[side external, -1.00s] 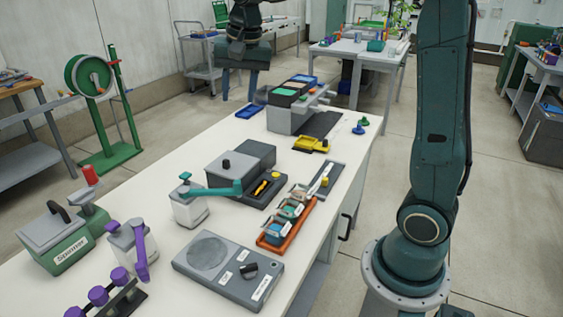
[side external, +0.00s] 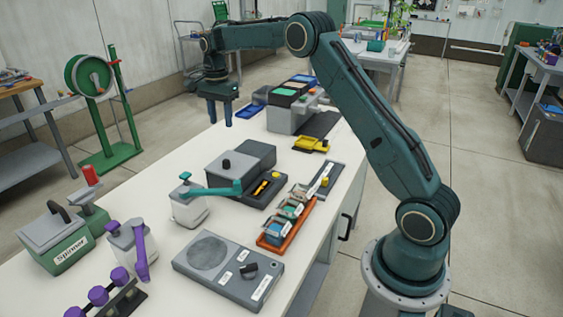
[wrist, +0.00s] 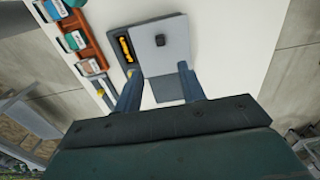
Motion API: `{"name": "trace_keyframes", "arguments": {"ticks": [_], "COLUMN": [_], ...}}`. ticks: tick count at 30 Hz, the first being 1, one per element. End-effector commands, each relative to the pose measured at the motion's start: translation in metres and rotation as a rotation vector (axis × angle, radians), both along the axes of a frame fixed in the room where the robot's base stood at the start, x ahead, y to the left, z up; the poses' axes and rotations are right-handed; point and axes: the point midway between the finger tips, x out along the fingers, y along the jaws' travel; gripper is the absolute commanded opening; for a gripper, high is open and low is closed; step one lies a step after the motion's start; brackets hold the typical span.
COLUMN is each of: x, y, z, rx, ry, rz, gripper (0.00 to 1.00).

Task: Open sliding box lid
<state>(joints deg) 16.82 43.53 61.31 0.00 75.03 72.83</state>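The grey sliding box (side external: 252,155) stands mid-table in the side view. An uncovered dark section beside the lid shows a yellow tool (side external: 262,188). The lid (wrist: 172,55), knob (wrist: 160,40) and yellow tool (wrist: 126,48) also show in the wrist view. My gripper (side external: 220,112) points down near the table's far-left edge, apart from the box. In the wrist view my gripper (wrist: 158,86) is open, its two fingers wide apart with nothing between them. Part of the lid is hidden behind the fingers.
A white bottle with a teal lever (side external: 190,207) stands close in front of the box. An orange tray (side external: 278,243) of small containers lies to its right. A grey panel (side external: 215,262) lies nearer the camera, and a grey bin unit (side external: 290,115) stands behind.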

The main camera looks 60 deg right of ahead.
Motion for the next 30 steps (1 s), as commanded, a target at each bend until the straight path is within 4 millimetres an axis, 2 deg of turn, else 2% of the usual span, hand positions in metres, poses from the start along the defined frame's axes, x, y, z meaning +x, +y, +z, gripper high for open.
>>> {"name": "trace_keyframes", "arguments": {"ticks": [8, 14, 20, 30], "x": [0.001, 0.001, 0.0, 0.0], "y": [-0.001, -0.001, -0.001, -0.001], "z": [-0.003, -0.013, -0.035, -0.086], "rx": [0.001, 0.001, 0.002, 0.002], "ry": [0.002, 0.004, 0.006, 0.006], "rz": [-0.008, -0.007, -0.006, -0.006], "gripper": [0.4, 0.4, 0.4, 0.4]}}
